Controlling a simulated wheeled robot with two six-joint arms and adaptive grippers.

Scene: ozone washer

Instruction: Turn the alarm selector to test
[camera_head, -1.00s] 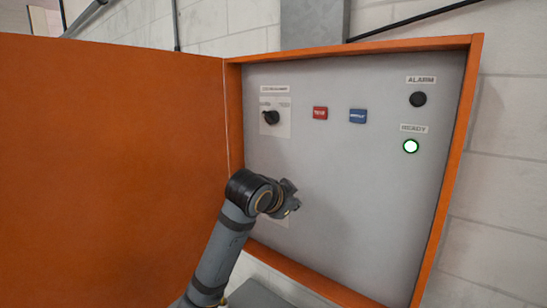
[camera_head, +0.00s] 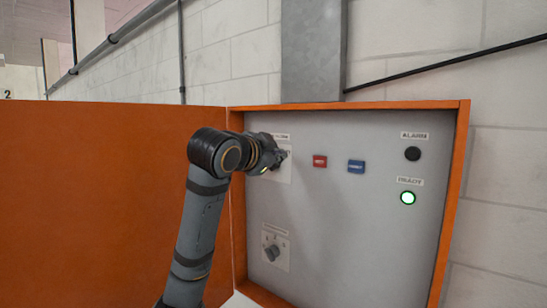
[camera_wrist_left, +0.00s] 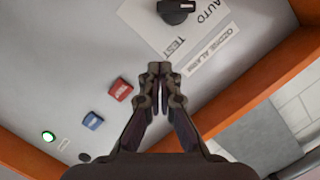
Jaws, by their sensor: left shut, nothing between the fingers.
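The alarm selector (camera_wrist_left: 176,10) is a black knob at the top edge of the left wrist view, partly cut off. Its pale plate (camera_wrist_left: 150,20) carries the words AUTO and TEST, and a strip beside it seems to read OZONE ALARM. The knob's pale mark appears to lie on the AUTO side. My left gripper (camera_wrist_left: 160,68) is shut and empty, its tips near the word TEST and apart from the knob in the picture. In the head view my left gripper (camera_head: 281,156) covers the knob; part of the plate (camera_head: 284,175) shows.
A red button (camera_head: 320,161) and a blue button (camera_head: 356,167) sit right of the gripper. A dark alarm lamp (camera_head: 412,154) and lit green lamp (camera_head: 408,198) are farther right. A second selector (camera_head: 272,252) is below. The orange door (camera_head: 100,200) stands open at left.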

